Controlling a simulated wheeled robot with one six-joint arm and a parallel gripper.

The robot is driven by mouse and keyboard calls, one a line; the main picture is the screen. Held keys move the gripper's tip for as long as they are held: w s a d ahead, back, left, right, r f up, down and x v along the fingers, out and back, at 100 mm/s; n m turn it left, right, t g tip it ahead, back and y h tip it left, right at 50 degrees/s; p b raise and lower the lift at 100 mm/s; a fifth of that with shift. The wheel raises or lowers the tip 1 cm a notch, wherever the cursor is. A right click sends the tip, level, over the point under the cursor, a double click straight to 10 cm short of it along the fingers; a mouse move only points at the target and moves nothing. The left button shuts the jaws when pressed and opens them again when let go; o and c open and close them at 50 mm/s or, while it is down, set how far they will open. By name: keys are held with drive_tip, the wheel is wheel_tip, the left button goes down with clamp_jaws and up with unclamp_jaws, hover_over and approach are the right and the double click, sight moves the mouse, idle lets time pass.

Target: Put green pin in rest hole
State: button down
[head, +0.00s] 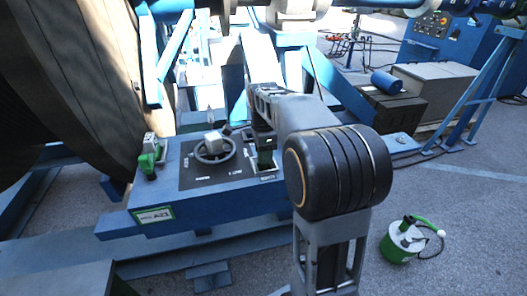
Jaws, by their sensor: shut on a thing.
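My gripper (264,143) points down over the right end of the blue control box (200,205). It is shut on the green pin (265,159), whose green part shows just below the fingers. The pin is over or at a small dark plate (249,167) with a pale edge on the box top. The rest hole itself is hidden by the gripper and pin. I cannot tell whether the pin's lower end is in a hole or above it.
A grey handwheel (213,148) stands mid-panel, left of my gripper. A green-handled fitting (148,160) is at the box's left end. A large cable reel (60,80) fills the left. A green canister (402,242) stands on open floor at right.

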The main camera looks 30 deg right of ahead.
drive_tip(key=c, duration=0.6)
unclamp_jaws()
wheel_tip(320, 180, up, 14)
drive_tip(key=shift+p, duration=0.35)
drive_tip(key=shift+f, duration=0.1)
